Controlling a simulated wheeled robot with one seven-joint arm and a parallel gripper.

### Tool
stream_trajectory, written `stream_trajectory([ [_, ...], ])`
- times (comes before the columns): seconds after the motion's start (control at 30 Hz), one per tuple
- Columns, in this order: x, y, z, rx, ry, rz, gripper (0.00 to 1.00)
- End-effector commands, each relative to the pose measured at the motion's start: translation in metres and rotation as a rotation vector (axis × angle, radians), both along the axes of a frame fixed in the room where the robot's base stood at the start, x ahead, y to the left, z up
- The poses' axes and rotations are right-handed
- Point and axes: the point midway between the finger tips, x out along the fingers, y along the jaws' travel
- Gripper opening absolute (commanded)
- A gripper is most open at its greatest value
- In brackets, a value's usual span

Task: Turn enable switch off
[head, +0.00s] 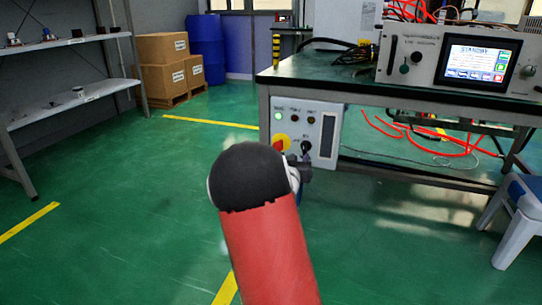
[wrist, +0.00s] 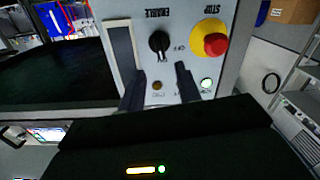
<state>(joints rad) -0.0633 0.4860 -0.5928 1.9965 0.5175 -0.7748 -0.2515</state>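The enable switch (wrist: 158,43) is a round black knob on the light grey control panel (wrist: 190,15), under the upside-down word ENABLE in the wrist view. Its handle points down in that picture. It also shows small in the head view (head: 306,147). My gripper (wrist: 159,69) is open, its two dark fingers apart and pointing at the panel just below the knob. Nothing is between the fingers; I cannot tell how far the tips are from the panel. In the head view my arm mostly hides the gripper.
The red stop button (wrist: 215,44) on its yellow ring sits close to the right of the knob in the wrist view. A lit lamp (wrist: 206,83) is near the right finger. The panel hangs under a workbench (head: 330,82) carrying a generator unit (head: 420,62). Green floor lies open around.

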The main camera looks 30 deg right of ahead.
Motion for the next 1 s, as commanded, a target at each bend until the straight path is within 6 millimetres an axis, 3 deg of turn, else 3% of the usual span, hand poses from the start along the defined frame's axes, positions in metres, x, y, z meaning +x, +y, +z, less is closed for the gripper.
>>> stream_trajectory([
  [0.17,0.006,-0.014,-0.001,-0.039,-0.01,-0.019,0.34],
  [0.6,0.047,-0.06,-0.001,-0.035,-0.009,-0.016,0.34],
  [0.97,0.051,-0.065,-0.001,-0.033,-0.009,-0.015,0.34],
  [1.0,0.051,-0.065,-0.001,-0.033,-0.009,-0.015,0.3],
])
